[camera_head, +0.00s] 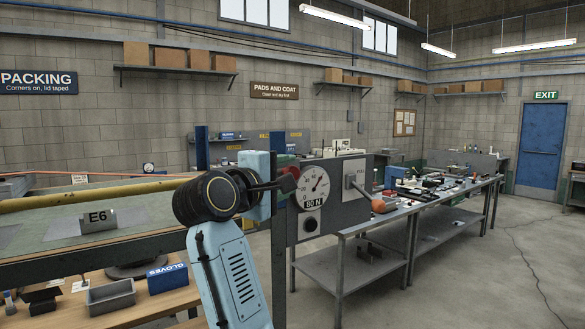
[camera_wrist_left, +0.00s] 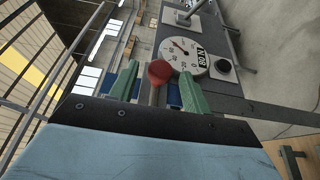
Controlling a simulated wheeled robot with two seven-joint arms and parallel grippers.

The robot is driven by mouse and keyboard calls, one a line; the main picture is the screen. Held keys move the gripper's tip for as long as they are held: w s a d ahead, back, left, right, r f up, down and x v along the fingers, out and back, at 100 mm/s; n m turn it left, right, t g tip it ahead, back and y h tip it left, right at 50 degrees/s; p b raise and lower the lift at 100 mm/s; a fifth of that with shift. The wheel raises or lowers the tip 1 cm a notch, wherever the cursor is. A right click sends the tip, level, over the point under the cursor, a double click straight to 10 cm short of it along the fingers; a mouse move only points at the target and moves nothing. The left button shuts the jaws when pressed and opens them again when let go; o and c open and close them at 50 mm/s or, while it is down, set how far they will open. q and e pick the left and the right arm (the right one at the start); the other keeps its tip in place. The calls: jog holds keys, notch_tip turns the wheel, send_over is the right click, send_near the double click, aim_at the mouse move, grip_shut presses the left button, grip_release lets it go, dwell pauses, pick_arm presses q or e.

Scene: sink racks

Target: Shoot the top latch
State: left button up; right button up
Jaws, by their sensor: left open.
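A red ball knob on a short pale stem (camera_wrist_left: 159,72) shows in the left wrist view; it also shows in the head view (camera_head: 289,181), partly hidden by my gripper. I cannot tell for sure that it belongs to the top latch. My left gripper (camera_head: 283,175) is open, with its green fingers on either side of the knob in the left wrist view (camera_wrist_left: 159,88). A visible gap lies between the knob and each finger, and I cannot tell the depth between them. My right gripper is not in view.
Just right of my gripper stands a grey panel (camera_head: 333,222) with a round dial gauge (camera_head: 314,184), an "80 N" label, a black knob (camera_head: 312,224) and a grey lever block (camera_head: 355,180). A green-topped bench (camera_head: 40,250) with an E6 tag lies left. Cluttered metal tables (camera_head: 440,205) stand right.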

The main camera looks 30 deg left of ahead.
pick_arm(q)
jog(key=shift+w, duration=1.45)
jog(key=shift+c, duration=0.2)
grip_shut()
